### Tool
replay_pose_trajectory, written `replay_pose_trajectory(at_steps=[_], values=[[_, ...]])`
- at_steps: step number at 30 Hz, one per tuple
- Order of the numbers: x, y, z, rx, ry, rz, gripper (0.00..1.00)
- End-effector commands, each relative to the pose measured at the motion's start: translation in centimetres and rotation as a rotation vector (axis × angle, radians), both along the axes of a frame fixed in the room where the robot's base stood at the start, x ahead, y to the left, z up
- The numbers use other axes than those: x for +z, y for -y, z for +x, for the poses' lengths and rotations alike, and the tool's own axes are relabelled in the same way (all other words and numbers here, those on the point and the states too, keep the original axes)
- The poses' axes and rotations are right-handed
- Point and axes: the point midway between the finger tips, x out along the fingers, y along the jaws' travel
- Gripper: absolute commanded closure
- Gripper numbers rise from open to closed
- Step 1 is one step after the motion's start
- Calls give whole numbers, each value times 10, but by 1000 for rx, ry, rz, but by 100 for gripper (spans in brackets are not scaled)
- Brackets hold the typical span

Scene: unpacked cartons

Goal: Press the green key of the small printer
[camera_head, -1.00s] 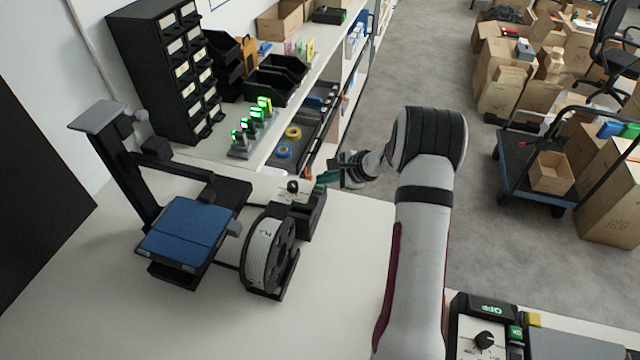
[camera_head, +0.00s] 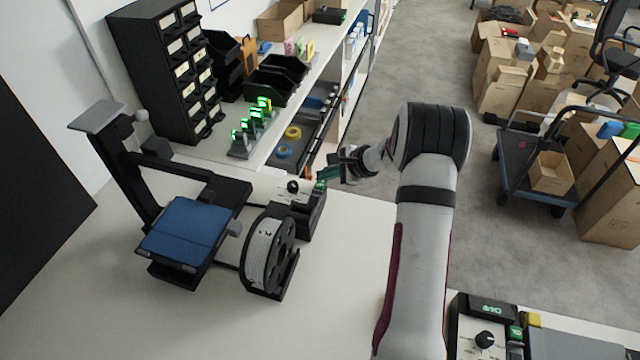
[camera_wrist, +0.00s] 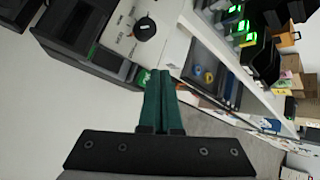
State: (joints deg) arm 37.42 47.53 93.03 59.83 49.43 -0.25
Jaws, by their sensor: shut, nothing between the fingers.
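The small printer (camera_head: 188,232) stands at the left of the white table, with a blue bed and a black frame. A control box with a white panel and black knob (camera_head: 293,187) sits behind its spool; a green key (camera_head: 320,186) shows at the box's right end. My gripper (camera_head: 328,174) is shut and empty, its green fingertips beside and very near that key. I cannot tell whether they touch. In the wrist view my gripper (camera_wrist: 160,74) points at the panel's edge near the knob (camera_wrist: 145,29).
A white filament spool (camera_head: 266,255) stands in front of the control box. Another box with a knob (camera_head: 485,340) and green and yellow keys is at the lower right. Shelf bins and lit green devices (camera_head: 252,125) stand behind. The table's front middle is clear.

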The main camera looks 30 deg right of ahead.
Motion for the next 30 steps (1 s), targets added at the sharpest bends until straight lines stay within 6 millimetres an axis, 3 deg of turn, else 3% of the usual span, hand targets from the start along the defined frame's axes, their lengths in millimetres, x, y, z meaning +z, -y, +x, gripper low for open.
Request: replay_pose_trajectory(at_steps=[8, 21, 30], values=[[1, 0, 0, 0, 0, 0, 100], [44, 0, 0, 1, 1, -1, 100], [50, 0, 0, 0, 0, 0, 100]])
